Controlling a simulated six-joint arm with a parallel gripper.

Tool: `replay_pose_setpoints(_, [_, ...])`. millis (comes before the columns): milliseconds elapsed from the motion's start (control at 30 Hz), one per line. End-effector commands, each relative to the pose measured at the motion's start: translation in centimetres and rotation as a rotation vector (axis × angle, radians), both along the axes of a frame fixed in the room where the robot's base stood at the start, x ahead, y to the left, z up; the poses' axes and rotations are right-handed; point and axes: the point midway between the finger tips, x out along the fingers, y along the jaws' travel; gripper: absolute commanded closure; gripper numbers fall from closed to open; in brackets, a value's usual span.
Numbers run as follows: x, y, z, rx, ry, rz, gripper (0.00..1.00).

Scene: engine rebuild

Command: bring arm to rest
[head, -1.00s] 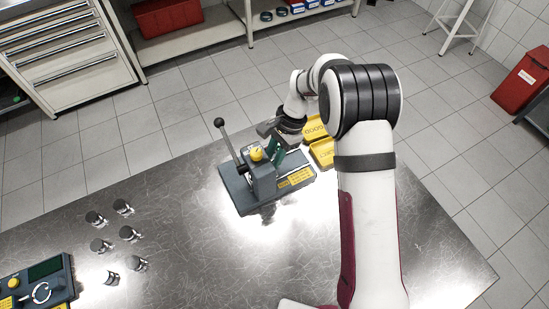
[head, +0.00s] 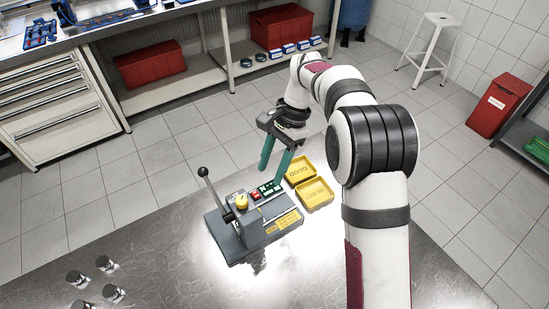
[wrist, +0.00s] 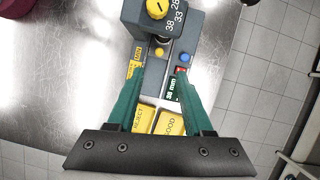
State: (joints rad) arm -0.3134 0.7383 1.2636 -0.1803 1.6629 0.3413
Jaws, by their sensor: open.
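My gripper (head: 274,164) is raised above the table behind the press-like fixture, its two green fingers apart with nothing between them. In the wrist view my gripper (wrist: 170,95) also shows its fingers spread, with the fixture and trays seen beyond. The grey fixture (head: 232,236) stands on the metal table with a black lever, a yellow knob and coloured buttons. It also shows in the wrist view (wrist: 192,28). Nothing is held.
Two yellow trays, GOOD (head: 299,170) and REJECT (head: 314,194), sit beside the fixture. Several metal cylinders (head: 105,264) stand on the table (head: 165,240) at lower left. Beyond its far edge lie open floor (head: 190,135), a red bin (head: 498,104) and a white stool (head: 436,45).

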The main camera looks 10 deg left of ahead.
Motion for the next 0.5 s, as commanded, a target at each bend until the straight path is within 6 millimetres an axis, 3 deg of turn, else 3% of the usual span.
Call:
replay_pose_setpoints(200, [0.8,-0.6,2.4,0.001,0.001,0.001,0.49])
replay_pose_setpoints(500, [0.8,-0.6,2.5,0.000,0.000,0.001,0.49])
